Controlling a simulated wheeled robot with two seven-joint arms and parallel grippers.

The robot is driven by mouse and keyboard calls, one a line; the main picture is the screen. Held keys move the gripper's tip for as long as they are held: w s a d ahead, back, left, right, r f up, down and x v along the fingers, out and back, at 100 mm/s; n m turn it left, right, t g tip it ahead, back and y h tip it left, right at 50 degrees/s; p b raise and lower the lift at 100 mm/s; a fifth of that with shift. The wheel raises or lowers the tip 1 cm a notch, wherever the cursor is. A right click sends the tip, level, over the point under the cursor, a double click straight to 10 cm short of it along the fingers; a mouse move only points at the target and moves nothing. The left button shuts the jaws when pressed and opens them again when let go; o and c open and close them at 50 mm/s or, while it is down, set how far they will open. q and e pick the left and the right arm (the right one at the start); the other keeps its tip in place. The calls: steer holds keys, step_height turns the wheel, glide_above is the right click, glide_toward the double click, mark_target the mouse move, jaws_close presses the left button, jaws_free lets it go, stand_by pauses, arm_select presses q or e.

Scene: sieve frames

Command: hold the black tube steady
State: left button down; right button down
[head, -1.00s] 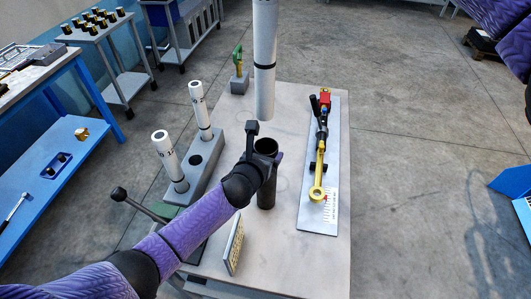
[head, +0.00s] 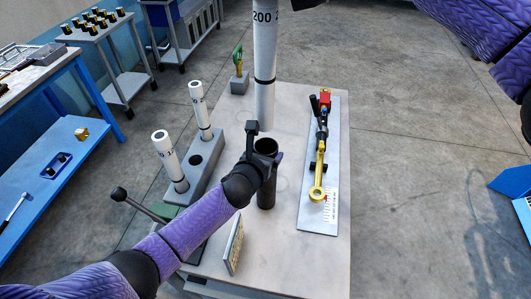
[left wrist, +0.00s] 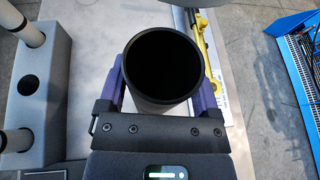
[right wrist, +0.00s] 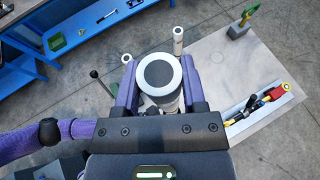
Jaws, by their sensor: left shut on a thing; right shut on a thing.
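The black tube (head: 266,192) stands upright on the table, with its open mouth facing up. My left gripper (head: 264,158) is shut around its upper part. In the left wrist view the tube (left wrist: 163,65) sits between both fingers and its inside is dark. A long white rod (head: 264,60), marked 200 and with a black band, hangs upright above the tube. Its lower end appears just above the mouth, with a small gap. My right gripper (right wrist: 158,88) is shut on this rod, whose grey-centred top (right wrist: 159,74) shows in the right wrist view. The rod hides the tube there.
A grey block (head: 196,172) holds two white rods and has one empty hole. A metal plate (head: 318,220) with a yellow ring tool lies right of the tube. A small tan rack (head: 234,246) stands in front. A green-topped stand (head: 239,84) is at the back left.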

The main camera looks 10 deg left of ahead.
steer(key=shift+f, duration=4.95)
steer(key=shift+c, duration=0.4)
jaws_free()
glide_toward(274, 49)
steer(key=shift+s+d, duration=0.15)
steer(key=shift+d, duration=0.1)
